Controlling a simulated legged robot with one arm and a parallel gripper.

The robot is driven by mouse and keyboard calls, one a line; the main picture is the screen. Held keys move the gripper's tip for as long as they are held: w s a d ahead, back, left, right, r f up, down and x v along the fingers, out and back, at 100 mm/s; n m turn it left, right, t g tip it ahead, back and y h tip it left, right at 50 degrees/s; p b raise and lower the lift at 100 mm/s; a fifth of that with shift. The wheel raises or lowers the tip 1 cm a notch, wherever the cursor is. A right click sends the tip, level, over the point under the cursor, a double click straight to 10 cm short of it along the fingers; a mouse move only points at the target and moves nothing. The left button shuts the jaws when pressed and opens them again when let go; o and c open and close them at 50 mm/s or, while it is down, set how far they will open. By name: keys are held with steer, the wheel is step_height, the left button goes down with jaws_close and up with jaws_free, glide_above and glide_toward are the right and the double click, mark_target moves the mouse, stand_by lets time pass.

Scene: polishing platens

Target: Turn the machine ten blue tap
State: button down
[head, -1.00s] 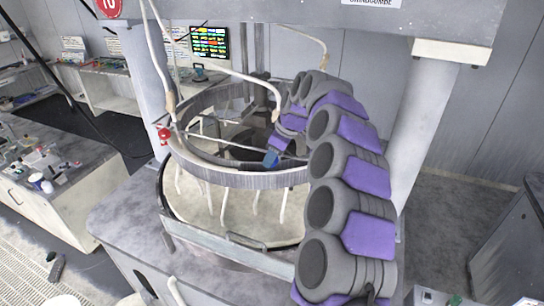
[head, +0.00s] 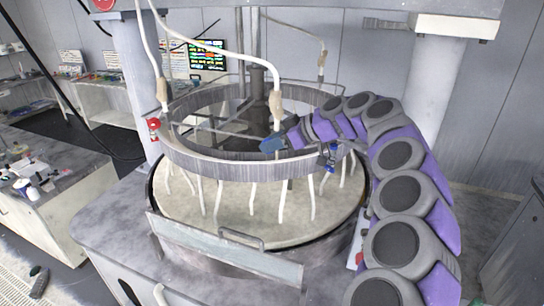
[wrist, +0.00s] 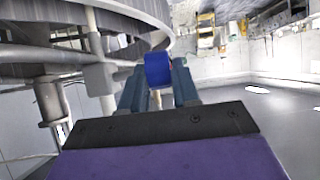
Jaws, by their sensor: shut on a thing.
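In the head view my gripper (head: 272,144) shows at the machine's ring (head: 225,165), with my arm curving in from the right. The handle between the fingers is hard to make out there. Another small blue part (head: 330,157) shows at the ring's right front; I cannot tell its exact fitting.
White hoses hang from above, and several white tubes come down to the round platen (head: 270,207). A grey column (head: 435,85) stands behind my arm. A cluttered bench (head: 60,185) is at left.

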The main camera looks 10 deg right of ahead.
steer(key=shift+d+t+y+b, duration=0.1)
steer(key=shift+t+y+b, duration=0.4)
steer(key=shift+b, duration=0.5)
steer(key=shift+r, duration=0.1)
steer(key=c, duration=1.2)
jaws_free()
steer(key=shift+c, duration=0.2)
steer(key=o, duration=0.3)
steer(key=shift+w, duration=0.15)
steer(key=v, duration=1.7)
steer(key=shift+d+f, duration=0.35)
